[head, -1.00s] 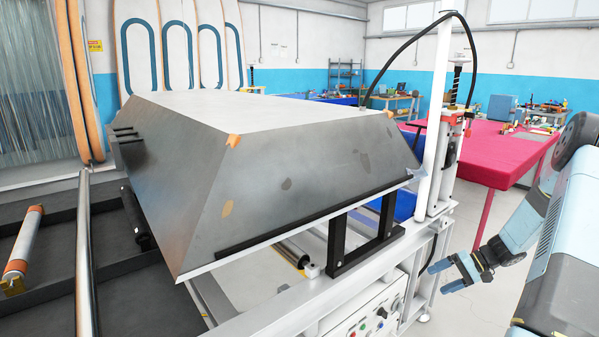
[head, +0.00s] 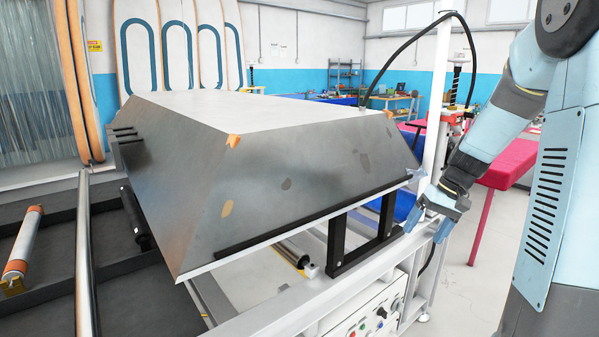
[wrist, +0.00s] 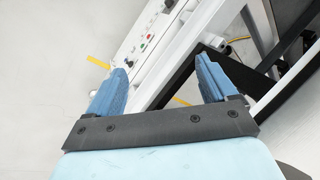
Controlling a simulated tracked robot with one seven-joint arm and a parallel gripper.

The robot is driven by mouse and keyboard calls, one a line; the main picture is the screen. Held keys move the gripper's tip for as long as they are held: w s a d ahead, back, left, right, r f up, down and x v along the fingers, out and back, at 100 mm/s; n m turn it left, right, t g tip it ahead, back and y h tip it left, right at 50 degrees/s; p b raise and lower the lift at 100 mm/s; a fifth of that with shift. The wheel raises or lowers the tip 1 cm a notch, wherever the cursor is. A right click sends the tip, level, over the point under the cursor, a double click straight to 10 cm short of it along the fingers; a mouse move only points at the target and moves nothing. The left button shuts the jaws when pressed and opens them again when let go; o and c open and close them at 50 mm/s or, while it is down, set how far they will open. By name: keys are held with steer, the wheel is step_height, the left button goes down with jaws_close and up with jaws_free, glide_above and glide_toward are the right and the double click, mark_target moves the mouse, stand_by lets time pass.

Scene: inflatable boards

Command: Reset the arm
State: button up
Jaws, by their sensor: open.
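My gripper (head: 429,225) is at the end of my light blue arm, on the right side of the head view. It hangs beside the right end of the machine's white frame, pointing down. Its two blue fingers are apart and nothing is between them. The wrist view also shows my gripper (wrist: 168,85) open and empty, with the white frame and the control panel beyond the fingers. I cannot tell whether a finger touches the frame.
A large grey metal hood (head: 290,170) sits on the white machine frame (head: 290,318). The control panel (head: 372,318) is below it. A white post (head: 436,110) stands close to my arm. A red table (head: 510,165) is behind. Open floor (head: 475,290) lies right of the machine.

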steer(key=s+a+r+t+h, duration=0.1)
steer(key=s+a+r, duration=0.1)
steer(key=s+r, duration=0.2)
steer(key=s+a+r+t+h, duration=0.1)
steer(key=s+r, duration=0.4)
steer(key=s, duration=0.6)
steer(key=s+a+r+t+h, duration=0.2)
steer(key=s+a+r+t, duration=0.1)
steer(key=s, duration=0.4)
steer(key=shift+s+a+r, duration=0.25)
steer(key=shift+a+r, duration=0.5)
steer(key=shift+a, duration=0.5)
steer(key=shift+c, duration=0.2)
